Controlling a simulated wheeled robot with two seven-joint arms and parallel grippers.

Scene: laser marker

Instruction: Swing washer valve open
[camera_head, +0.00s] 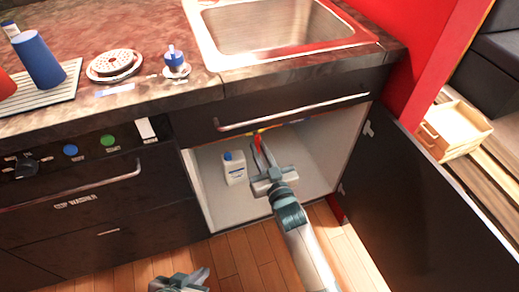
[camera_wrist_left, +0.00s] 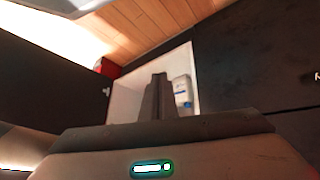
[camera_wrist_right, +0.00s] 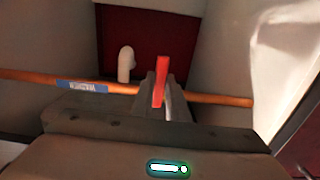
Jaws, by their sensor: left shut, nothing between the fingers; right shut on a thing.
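The red valve handle (camera_wrist_right: 161,72) stands upright on a copper pipe (camera_wrist_right: 215,99) inside the open sink cabinet. A blue label (camera_wrist_right: 82,87) on the pipe is too blurred to read. In the head view the red handle (camera_head: 258,139) shows just under the cabinet's top edge. My right gripper (camera_head: 261,152) reaches into the cabinet and is shut on the red handle; its fingers (camera_wrist_right: 160,92) partly cover the handle's lower part. My left gripper (camera_head: 196,275) is shut and empty, low in front of the cabinets. Its closed fingers (camera_wrist_left: 158,92) show in the left wrist view.
A white bottle with a blue cap (camera_head: 235,169) stands on the cabinet floor, left of my right arm. The open dark door (camera_head: 415,200) is at the right. A drawer handle (camera_head: 290,112) runs above the opening.

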